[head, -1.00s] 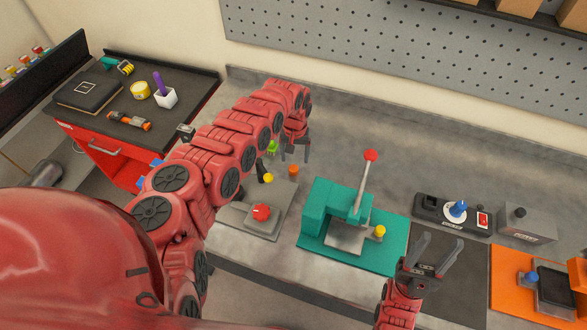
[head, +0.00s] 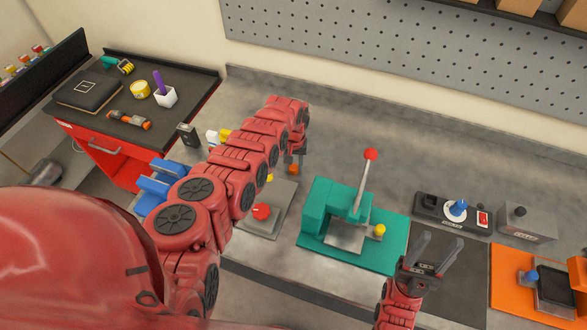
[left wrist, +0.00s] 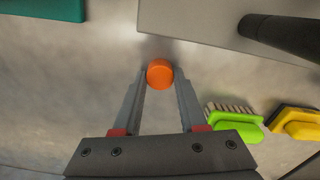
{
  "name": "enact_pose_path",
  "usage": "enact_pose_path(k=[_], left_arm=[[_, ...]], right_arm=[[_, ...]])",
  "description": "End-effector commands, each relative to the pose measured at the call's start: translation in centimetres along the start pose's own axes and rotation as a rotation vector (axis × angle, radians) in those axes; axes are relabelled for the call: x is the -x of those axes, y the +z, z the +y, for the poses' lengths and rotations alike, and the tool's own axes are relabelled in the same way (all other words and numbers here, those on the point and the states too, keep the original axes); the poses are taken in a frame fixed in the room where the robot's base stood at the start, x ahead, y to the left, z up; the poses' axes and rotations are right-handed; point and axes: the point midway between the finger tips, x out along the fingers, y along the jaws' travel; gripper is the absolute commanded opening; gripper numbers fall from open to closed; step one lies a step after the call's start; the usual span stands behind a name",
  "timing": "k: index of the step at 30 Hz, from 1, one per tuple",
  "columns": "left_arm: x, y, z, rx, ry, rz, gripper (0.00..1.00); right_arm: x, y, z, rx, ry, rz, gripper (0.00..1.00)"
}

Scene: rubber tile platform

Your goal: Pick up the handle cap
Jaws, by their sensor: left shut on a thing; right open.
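The handle cap, seen as a small round orange piece (head: 293,169), is on the grey bench to the left of the teal press. In the left wrist view the orange cap (left wrist: 160,73) sits between the tips of my left gripper (left wrist: 161,85). My left gripper (head: 295,158) is shut on it, pointing down at the bench. Whether the cap touches the bench is hard to tell. My right gripper (head: 433,252) is open and empty, at the front right of the teal press.
The teal press (head: 318,205) with a red-knobbed lever stands right of the cap. A grey plate with a red knob (head: 261,212) lies at the front left. A green brush (left wrist: 233,125) and a yellow brush (left wrist: 297,124) lie beside the left gripper. Bench behind is clear.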

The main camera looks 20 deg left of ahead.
Motion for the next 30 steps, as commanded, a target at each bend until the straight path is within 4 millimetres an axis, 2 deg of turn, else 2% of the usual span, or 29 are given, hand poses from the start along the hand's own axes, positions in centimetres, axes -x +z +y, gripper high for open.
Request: enact_pose_path(k=[1, 4, 17, 22, 30], left_arm=[[0.0, 0.0, 0.0, 0.000, 0.000, 0.000, 0.16], [0.0, 0.0, 0.0, 0.000, 0.001, 0.001, 0.00], [0.7, 0.0, -0.1, 0.002, 0.001, 0.000, 0.00], [3.0, -0.1, -0.2, 0.003, 0.001, 0.002, 0.00], [7.1, -0.1, -0.2, -0.001, -0.002, 0.002, 0.00]], right_arm=[[0.0, 0.0, 0.0, 0.000, 0.000, 0.000, 0.50], [0.0, 0.0, 0.0, 0.000, 0.000, 0.000, 0.50], [-0.4, -0.1, 0.0, 0.000, 0.000, 0.000, 0.50], [-1.6, -0.3, 0.1, 0.000, 0.000, 0.000, 0.50], [-1.0, -0.2, 0.1, 0.000, 0.000, 0.000, 0.50]])
